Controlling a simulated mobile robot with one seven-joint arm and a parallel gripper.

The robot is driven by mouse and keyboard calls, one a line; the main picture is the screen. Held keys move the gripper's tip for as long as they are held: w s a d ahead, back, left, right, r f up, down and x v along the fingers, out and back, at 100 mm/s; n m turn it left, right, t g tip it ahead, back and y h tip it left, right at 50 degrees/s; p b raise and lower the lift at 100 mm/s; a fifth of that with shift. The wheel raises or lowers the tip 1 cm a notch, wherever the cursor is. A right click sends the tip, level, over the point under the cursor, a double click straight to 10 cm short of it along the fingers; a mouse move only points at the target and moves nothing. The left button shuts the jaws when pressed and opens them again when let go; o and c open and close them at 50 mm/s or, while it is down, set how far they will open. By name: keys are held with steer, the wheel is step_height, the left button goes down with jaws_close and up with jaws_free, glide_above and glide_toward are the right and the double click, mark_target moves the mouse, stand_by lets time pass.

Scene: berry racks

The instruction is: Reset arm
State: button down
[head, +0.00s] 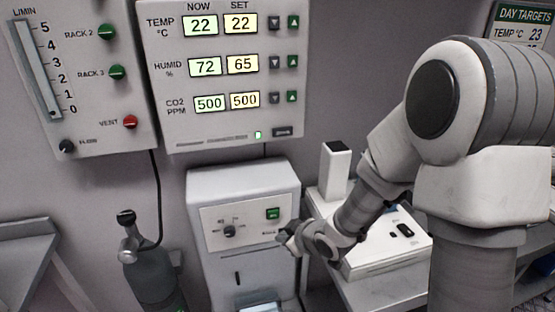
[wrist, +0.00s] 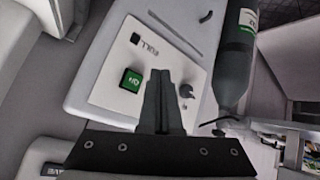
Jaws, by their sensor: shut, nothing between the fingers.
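My gripper (head: 288,238) is at the front right of the white machine in the head view, at the end of my bent arm. In the wrist view its dark fingers (wrist: 158,82) are together with nothing between them. They point toward the machine's front panel (wrist: 120,50), which has a green button (wrist: 131,80) and a dark knob (wrist: 186,90). The same green button (head: 273,213) and knob (head: 229,231) show in the head view. Whether the fingers touch the panel cannot be told.
A grey gas cylinder (head: 150,268) stands left of the machine (head: 243,181). A white device (head: 385,250) sits on a bench at right, under my arm. Wall panels hang above: a climate panel (head: 233,135), a flow panel (head: 95,130) and a day targets board (head: 520,18).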

steer(key=s+d+r+m+h+p, duration=0.1)
steer(key=s+d+r+m+h, duration=0.2)
steer(key=d+r, duration=0.4)
steer(key=s+d+r+m+h+p, duration=0.1)
steer(key=s+d+r+m+h, duration=0.3)
steer(key=r, duration=0.5)
steer(key=s+d+r+m+g+y, duration=0.1)
steer(key=s+r, duration=0.3)
steer(key=s, duration=0.4)
steer(key=s+d+r+m+g+p, duration=0.1)
steer(key=s+r+m, duration=0.1)
steer(key=s, duration=0.6)
steer(key=shift+d+r+m+y+p, duration=0.3)
steer(key=shift+r+y, duration=0.1)
steer(key=shift+r, duration=0.5)
